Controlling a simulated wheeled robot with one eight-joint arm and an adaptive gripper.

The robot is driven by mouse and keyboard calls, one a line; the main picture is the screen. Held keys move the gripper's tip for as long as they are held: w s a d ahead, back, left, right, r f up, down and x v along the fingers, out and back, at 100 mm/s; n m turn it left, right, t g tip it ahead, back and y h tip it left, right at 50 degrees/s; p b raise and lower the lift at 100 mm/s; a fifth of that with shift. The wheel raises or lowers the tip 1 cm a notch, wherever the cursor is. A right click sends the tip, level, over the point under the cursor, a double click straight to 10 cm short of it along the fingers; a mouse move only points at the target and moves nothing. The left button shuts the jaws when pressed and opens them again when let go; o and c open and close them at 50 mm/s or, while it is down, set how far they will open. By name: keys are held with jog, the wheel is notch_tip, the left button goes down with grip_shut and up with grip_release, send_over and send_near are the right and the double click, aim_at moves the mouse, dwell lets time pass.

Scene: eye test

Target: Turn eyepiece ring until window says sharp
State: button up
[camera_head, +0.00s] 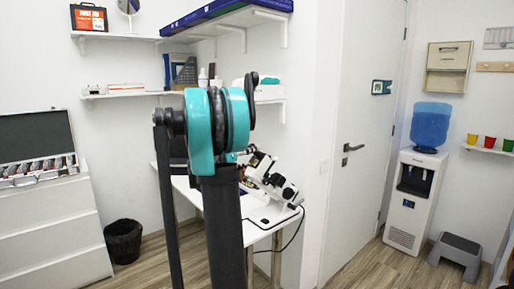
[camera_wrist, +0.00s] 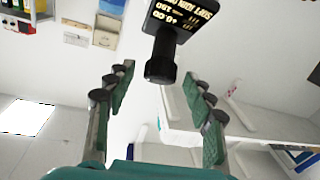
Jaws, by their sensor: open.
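In the wrist view a black block with a small window (camera_wrist: 183,12) carries gold lettering, upside down and too small to read surely. A dark cylindrical part (camera_wrist: 160,66), perhaps the eyepiece ring, juts from the block. My gripper (camera_wrist: 160,80) is open, with green-padded fingers on either side of this part in the picture. I see no contact; whether the part lies between the pads in depth I cannot tell. In the head view a white and black instrument (camera_head: 272,178) stands on the white table (camera_head: 262,222). My arm hides part of it, and my gripper is not clearly seen there.
A black cable hangs from the table's right side. A dark bin (camera_head: 124,241) stands at left by white drawers (camera_head: 50,235). A closed door (camera_head: 362,120), a water dispenser (camera_head: 414,200) and a grey step stool (camera_head: 456,252) are at right. Shelves hang above the table.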

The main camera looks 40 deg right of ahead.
jog(key=x, duration=0.5)
jog(key=shift+d, duration=0.4)
grip_shut()
